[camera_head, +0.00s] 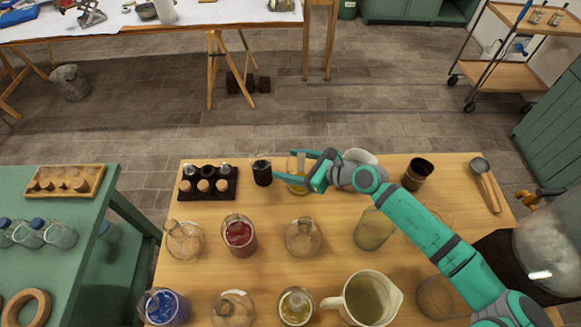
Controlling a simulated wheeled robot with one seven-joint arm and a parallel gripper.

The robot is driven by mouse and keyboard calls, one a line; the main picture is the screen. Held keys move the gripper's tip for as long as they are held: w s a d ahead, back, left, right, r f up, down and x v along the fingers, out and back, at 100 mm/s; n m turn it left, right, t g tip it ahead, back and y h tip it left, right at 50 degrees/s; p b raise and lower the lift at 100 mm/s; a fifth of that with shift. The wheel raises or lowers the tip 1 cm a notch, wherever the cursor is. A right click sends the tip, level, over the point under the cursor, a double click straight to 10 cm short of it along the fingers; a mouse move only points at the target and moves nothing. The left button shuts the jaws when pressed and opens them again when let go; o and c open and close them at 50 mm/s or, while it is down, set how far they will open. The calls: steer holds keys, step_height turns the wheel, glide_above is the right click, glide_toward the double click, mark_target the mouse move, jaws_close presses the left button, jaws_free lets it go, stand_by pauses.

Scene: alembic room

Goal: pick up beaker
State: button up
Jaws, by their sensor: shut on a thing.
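My gripper (286,162) reaches left over the far part of the wooden table, its teal fingers closed around a clear glass vessel (298,164) with a little yellow liquid low in it. The fingers hide part of this vessel, so I cannot tell its full shape or whether it is clear of the table. A small glass beaker of dark contents (262,173) stands just left of the fingertips. A glass with red contents (239,234) stands nearer, and one with blue contents (165,306) stands at the front left.
The wooden table (270,262) also bears round flasks (303,236), a large jug (365,299), a dark vial rack (208,184), a dark-filled cup (417,174) and a ladle (485,182). A white bowl (360,156) is behind my wrist. A green bench (70,275) stands left.

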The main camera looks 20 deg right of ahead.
steer(key=shift+r, duration=0.1)
steer(key=shift+s+d+r, duration=0.1)
steer(key=shift+r, duration=1)
steer(key=s+d+r, duration=0.3)
steer(key=s+r, duration=0.7)
steer(key=s, duration=0.2)
steer(key=shift+s+d+r, duration=0.2)
steer(key=shift+s+d, duration=0.05)
steer(key=shift+s, duration=0.15)
